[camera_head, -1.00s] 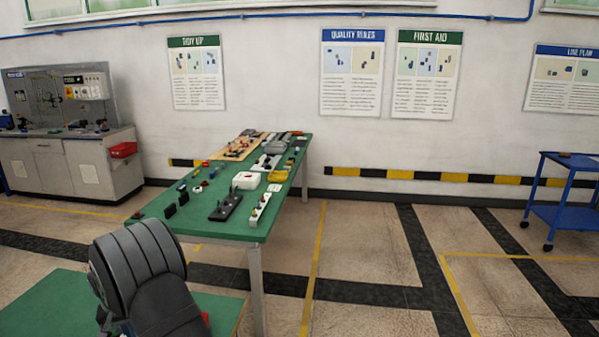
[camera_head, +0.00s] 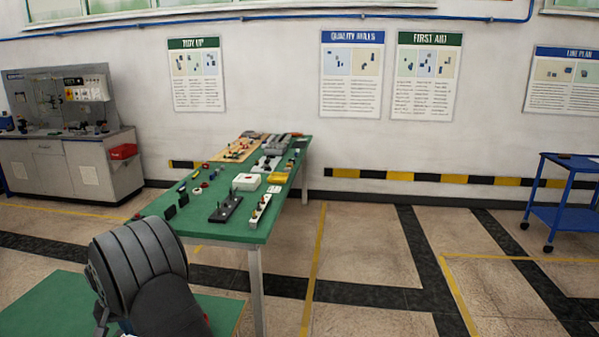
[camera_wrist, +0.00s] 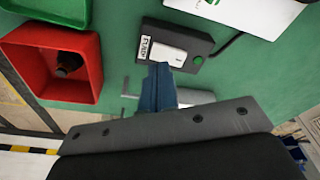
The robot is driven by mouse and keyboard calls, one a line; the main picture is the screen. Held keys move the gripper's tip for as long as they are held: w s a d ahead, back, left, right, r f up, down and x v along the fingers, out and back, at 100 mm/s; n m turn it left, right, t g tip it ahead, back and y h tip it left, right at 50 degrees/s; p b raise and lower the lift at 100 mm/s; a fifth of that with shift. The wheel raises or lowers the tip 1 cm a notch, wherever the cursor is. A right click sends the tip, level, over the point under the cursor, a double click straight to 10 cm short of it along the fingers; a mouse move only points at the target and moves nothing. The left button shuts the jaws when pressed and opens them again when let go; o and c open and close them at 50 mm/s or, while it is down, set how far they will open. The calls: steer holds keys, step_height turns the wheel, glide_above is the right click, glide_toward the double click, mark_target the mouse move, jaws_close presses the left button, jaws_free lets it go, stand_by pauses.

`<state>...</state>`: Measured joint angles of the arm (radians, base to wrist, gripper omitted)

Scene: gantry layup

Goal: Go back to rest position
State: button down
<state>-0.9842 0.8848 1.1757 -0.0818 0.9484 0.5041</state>
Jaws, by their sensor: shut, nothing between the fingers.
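My gripper (camera_wrist: 158,88) shows in the wrist view as blue fingers pressed together, shut and empty, over a green surface (camera_wrist: 125,60). A dark box (camera_wrist: 180,47) with a label, a white panel and a green button lies just beyond the fingertips. I cannot tell whether the fingers touch it. A metal piece behind the fingers is partly hidden by them. In the head view only a dark, ribbed part of my arm shows at the lower left, and the fingers are hidden.
A red bin (camera_wrist: 87,70) with a dark item inside stands left of the gripper. A green table (camera_head: 243,231) holding several parts stands beyond my arm. A blue cart (camera_head: 565,215) is at the right, with open floor (camera_head: 370,245) between.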

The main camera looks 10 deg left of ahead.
step_height(320, 180, down, 2)
steer(key=shift+f, duration=0.15)
steer(key=s+d+r+m, duration=0.2)
steer(key=r+m, duration=0.1)
steer(key=r, duration=0.8)
steer(key=s+d+r+m+y, duration=0.1)
steer(key=s+d+r+m, duration=0.1)
steer(key=r, duration=0.9)
steer(key=shift+s+m+t+y, duration=0.3)
steer(key=shift+s+m, duration=0.05)
steer(key=shift+m, duration=0.15)
steer(key=w+a+f+n, duration=0.1)
steer(key=f+n, duration=0.1)
steer(key=f, duration=0.3)
steer(key=w+a+f+n+h, duration=0.1)
steer(key=w+f+n, duration=0.1)
steer(key=f, duration=0.4)
steer(key=w+a+f+n, duration=0.1)
steer(key=a+f+n, duration=0.1)
steer(key=f, duration=0.3)
steer(key=shift+w+f+h, duration=0.3)
steer(key=shift+w+f, duration=0.05)
steer(key=shift+f, duration=0.7)
steer(key=shift+r, duration=0.15)
